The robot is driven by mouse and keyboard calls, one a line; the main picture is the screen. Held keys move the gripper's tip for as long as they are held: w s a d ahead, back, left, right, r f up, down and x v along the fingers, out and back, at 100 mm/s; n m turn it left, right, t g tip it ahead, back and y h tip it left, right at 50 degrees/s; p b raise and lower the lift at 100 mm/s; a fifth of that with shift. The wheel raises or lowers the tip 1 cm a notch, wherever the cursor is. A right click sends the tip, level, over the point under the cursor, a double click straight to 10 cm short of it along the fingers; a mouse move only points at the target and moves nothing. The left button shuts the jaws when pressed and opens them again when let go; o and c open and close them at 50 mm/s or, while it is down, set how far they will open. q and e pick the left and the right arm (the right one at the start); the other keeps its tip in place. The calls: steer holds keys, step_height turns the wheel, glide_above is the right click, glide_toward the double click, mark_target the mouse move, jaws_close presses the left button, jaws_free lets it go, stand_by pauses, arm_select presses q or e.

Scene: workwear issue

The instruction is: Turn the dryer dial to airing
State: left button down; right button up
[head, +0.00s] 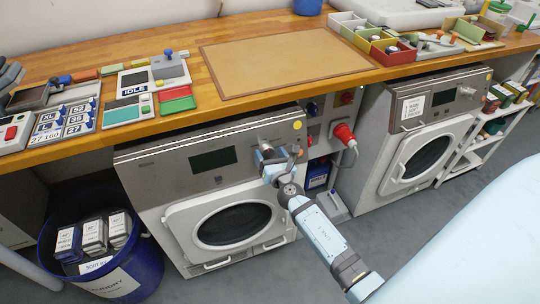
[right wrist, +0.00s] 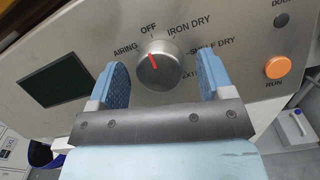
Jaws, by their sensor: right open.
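The dryer (head: 150,165) is the grey-fronted machine under the bench, with its round door shut. Its dial (right wrist: 160,72) is a round metal knob with a red pointer line. The pointer aims up and slightly left, closest to the OFF label (right wrist: 148,28). The AIRING label (right wrist: 125,48) is to the left of the dial. My right gripper (head: 277,161) is at the dryer's panel. In the right wrist view its blue fingers are open, one on each side of the dial, with gaps visible between them and the knob. My left gripper is not in view.
An orange RUN button (right wrist: 277,67) is right of the dial, and a dark display (right wrist: 57,84) is left. A second machine (head: 420,140) stands to the right, past a red plug (head: 344,134). A blue bin (head: 150,270) stands at lower left. The wooden bench (head: 180,40) overhangs above.

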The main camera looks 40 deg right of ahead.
steer(key=c, duration=0.9)
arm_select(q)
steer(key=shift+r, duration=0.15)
